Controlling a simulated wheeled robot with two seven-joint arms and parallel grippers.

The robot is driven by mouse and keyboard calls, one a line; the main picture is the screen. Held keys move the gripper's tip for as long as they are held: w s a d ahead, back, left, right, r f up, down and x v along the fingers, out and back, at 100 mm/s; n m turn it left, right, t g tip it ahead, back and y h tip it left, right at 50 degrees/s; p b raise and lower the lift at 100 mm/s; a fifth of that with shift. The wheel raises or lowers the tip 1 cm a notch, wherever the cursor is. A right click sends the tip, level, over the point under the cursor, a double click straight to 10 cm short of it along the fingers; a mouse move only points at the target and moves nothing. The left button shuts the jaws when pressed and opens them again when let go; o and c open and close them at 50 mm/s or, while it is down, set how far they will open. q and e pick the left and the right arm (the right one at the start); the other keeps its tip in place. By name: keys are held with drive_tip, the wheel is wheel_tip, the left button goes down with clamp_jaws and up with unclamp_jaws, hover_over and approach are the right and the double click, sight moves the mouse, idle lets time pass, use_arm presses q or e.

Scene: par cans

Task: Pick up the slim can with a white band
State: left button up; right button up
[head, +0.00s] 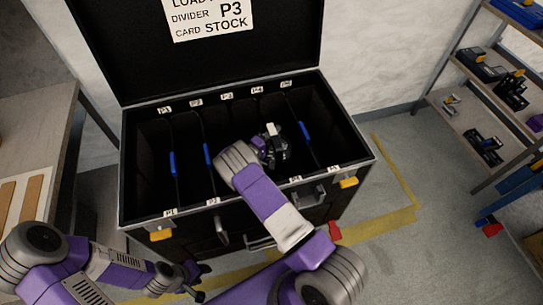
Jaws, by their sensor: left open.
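An open black case (130,190) stands in the middle of the head view, split by upright dividers into labelled compartments. My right gripper (273,150) is down inside the case, right of centre. A small white patch (272,129) shows at its far side; I cannot tell whether it belongs to a can or to the gripper. No slim can with a white band can be made out clearly; the compartments are dark and my arm hides part of them. Whether the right jaws hold anything is not visible. My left gripper (192,283) is open and low in front of the case, outside it.
Dividers have blue grips (172,164). The raised lid carries a white sign (209,17). Yellow latches (348,183) sit on the front rim. A bench (38,130) stands at left, shelves (480,95) with tools at right. Floor between case and shelves is clear.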

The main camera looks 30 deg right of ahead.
clamp_jaws()
idle(1.2)
drive_tip(key=shift+r, duration=0.15)
